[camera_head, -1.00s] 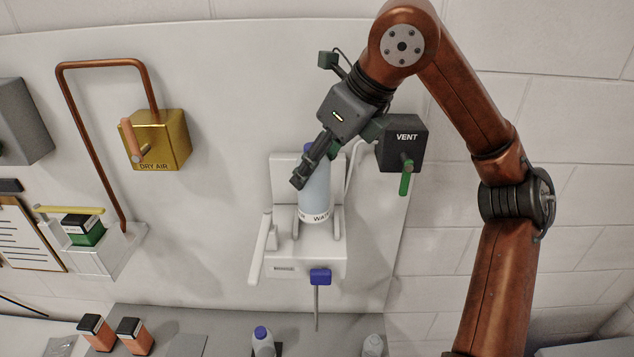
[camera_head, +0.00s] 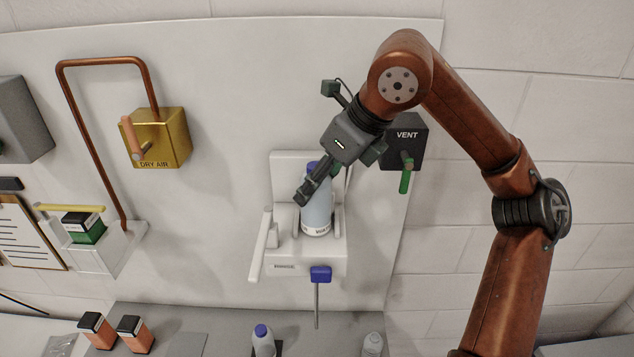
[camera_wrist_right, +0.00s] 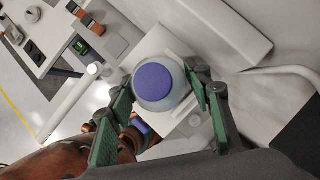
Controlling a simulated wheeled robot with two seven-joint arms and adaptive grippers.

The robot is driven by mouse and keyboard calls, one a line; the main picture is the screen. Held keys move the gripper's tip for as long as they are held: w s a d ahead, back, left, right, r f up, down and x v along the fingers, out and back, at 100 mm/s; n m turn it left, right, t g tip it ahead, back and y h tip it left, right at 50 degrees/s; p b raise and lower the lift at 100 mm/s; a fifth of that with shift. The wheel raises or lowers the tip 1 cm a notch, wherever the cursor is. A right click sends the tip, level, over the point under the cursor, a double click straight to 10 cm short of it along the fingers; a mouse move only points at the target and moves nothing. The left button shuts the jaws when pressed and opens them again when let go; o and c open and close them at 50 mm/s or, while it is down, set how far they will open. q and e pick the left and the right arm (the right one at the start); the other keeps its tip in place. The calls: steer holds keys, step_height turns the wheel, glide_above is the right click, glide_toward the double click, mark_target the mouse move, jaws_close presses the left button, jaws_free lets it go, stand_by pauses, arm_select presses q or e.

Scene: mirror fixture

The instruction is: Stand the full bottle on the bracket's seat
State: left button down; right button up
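The bottle (camera_head: 317,212), pale blue with a blue cap and a white lettered label band, is upright at the bracket (camera_head: 330,262) on the wall panel. Its lower end is between the bracket's two side arms, at or just above the seat; I cannot tell whether it touches. My right gripper (camera_head: 304,196) comes down from the upper right and is shut on the bottle. In the right wrist view the fingers (camera_wrist_right: 160,85) flank the bottle, whose blue cap (camera_wrist_right: 158,80) faces the camera. My left gripper is not in view.
A pale lever (camera_head: 263,246) is left of the seat, a blue-handled part (camera_head: 320,274) below. The VENT box (camera_head: 405,140) is close behind my right wrist. A blue-capped bottle (camera_head: 262,341) and a pale bottle (camera_head: 373,344) stand on the bench. DRY AIR box (camera_head: 157,138) is left.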

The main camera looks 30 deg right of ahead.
steer(key=shift+o, duration=1.3)
steer(key=shift+s+d+r, duration=0.1)
steer(key=shift+s+r, duration=0.05)
steer(key=shift+r, duration=0.4)
steer(key=p+v, duration=0.1)
steer(key=v, duration=1)
steer(key=shift+r, duration=0.1)
